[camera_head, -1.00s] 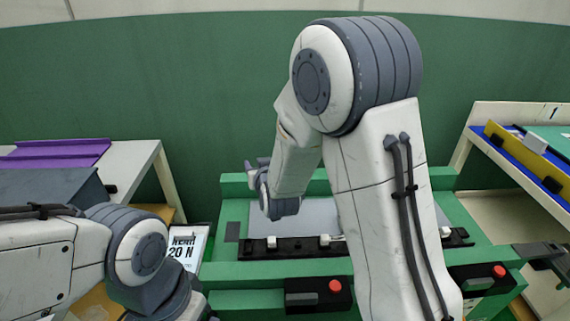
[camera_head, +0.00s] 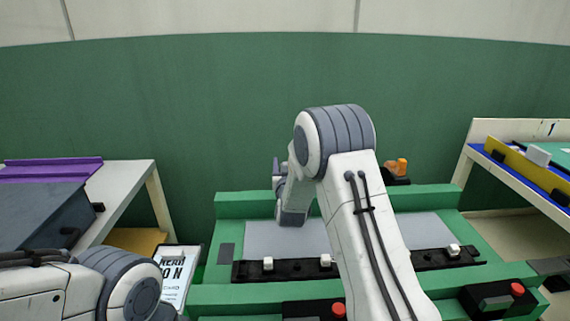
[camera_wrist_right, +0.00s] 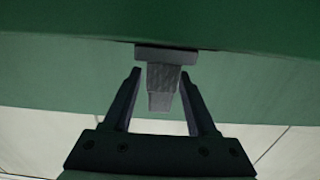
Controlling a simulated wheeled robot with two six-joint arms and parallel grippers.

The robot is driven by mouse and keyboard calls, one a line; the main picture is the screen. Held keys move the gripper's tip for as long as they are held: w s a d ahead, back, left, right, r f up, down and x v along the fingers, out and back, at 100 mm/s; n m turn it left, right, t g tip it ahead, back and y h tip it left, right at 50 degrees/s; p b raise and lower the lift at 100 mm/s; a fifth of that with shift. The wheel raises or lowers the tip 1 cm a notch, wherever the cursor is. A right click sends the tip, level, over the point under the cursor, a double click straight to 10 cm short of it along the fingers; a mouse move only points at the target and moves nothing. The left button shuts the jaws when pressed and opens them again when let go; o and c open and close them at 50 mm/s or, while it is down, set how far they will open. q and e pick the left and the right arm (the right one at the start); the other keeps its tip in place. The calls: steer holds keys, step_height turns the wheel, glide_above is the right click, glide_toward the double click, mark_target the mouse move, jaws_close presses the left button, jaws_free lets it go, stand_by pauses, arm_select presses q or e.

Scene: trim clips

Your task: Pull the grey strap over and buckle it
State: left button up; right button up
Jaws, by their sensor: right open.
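In the right wrist view my right gripper (camera_wrist_right: 160,78) is open, with one finger on each side of a grey tapered strap end (camera_wrist_right: 162,88). Small gaps show between the fingers and the strap. The strap end comes out of a dark mount (camera_wrist_right: 166,53) at the edge of a green surface. In the head view my right gripper (camera_head: 278,172) is at the back of the green frame (camera_head: 235,203), partly hidden by its own wrist. The strap cannot be made out there, and I cannot identify a buckle. My left gripper is out of view; only its arm shows at lower left.
A grey panel (camera_head: 270,238) and a black strip (camera_head: 290,268) with white clips lie in the frame. Black boxes with red buttons (camera_head: 517,289) stand at the front. An orange piece (camera_head: 397,167) sits at the back. Side tables flank the frame.

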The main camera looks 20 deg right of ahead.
steer(key=shift+w+d, duration=0.15)
steer(key=shift+w, duration=0.35)
jaws_close()
stand_by(1.2)
